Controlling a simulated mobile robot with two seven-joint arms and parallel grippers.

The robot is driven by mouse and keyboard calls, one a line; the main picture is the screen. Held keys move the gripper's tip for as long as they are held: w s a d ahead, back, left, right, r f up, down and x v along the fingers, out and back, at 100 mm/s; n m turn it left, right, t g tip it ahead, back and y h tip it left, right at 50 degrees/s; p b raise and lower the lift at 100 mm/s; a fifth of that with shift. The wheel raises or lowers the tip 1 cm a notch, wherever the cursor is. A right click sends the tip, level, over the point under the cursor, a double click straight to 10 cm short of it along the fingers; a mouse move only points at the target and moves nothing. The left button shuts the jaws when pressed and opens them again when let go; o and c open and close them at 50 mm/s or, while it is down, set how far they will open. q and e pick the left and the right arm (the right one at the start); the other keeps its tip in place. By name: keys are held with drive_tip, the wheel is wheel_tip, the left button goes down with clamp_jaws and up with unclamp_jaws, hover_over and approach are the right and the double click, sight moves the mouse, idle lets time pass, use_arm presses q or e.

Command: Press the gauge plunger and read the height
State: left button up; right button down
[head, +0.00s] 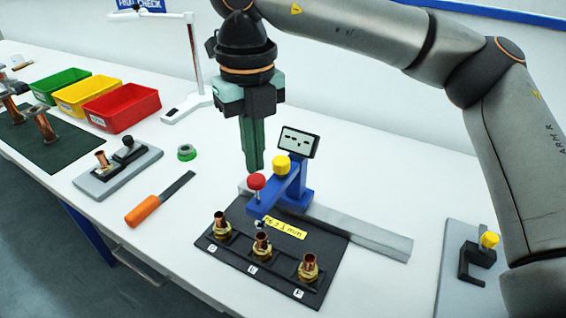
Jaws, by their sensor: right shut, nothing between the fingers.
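The blue height gauge (301,197) stands on a grey rail, with a red knob (256,181) on its arm and a yellow knob (281,165) behind it. Its small tilted display (299,142) shows what look like dashes, too small to read surely. My right gripper (254,168) points down, its green fingers shut and empty. The fingertips appear just above the red knob; I cannot tell whether they touch it. Three copper parts with brass nuts (308,268) stand in a lettered black holder (285,287) below the gauge arm. My left gripper is not in view.
An orange-handled file (144,210), a green ring (187,153) and a grey fixture (117,173) lie to the left. Green, yellow and red bins (122,107) stand behind. A yellow-knobbed clamp (478,259) is at right. A yellow label (285,228) lies on the holder.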

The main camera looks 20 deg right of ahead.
sight(256, 179)
drive_tip(key=shift+f, duration=0.15)
drive_tip(key=shift+f+b, duration=1.6)
drive_tip(key=shift+f, duration=0.2)
drive_tip(key=shift+f+b, duration=0.5)
drive_tip(key=shift+f, duration=0.15)
drive_tip(key=shift+r, duration=0.1)
drive_tip(key=shift+r+p, duration=0.5)
wheel_tip(256, 179, up, 7)
drive_tip(key=p, duration=0.5)
